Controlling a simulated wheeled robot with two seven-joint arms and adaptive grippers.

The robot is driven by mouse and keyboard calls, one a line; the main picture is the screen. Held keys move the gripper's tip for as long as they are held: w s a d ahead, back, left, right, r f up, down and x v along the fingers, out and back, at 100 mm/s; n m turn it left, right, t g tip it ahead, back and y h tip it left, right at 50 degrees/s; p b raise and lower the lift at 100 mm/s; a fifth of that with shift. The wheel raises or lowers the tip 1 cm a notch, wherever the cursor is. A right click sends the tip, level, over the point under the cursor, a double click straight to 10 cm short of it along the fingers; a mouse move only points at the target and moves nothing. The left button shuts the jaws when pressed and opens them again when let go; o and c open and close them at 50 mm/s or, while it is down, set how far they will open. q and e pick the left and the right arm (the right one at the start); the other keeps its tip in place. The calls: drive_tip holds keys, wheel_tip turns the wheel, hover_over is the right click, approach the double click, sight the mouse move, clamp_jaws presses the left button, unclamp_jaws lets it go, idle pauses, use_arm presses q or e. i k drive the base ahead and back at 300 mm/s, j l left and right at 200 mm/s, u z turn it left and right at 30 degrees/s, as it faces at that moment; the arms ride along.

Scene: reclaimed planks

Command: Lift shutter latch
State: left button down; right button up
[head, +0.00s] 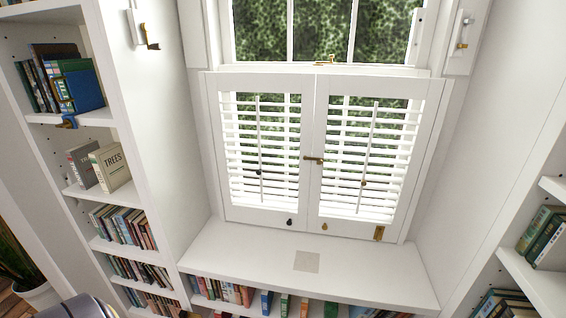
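A small brass latch (313,159) lies roughly level across the seam between the two white louvred shutter panels, at about mid-height. The left shutter panel (262,217) and the right shutter panel (350,225) are both closed, with their slats tilted open to greenery outside. Each panel has a thin vertical tilt rod. A dark knob (289,222) and a brass knob (324,226) sit low on the panels near the seam. Neither of my grippers shows in the head view.
A white window seat (380,270) with a pale square (307,262) on it runs below the shutters. Bookshelves (130,200) stand left and right. A brass window catch (325,60) and brass wall hooks (152,45) are higher up. The space before the shutters looks clear.

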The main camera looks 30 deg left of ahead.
sight(320, 160)
drive_tip(key=k+u, duration=0.1)
drive_tip(key=u, duration=0.25)
drive_tip(key=k+j+u, duration=0.1)
drive_tip(key=u, duration=0.3)
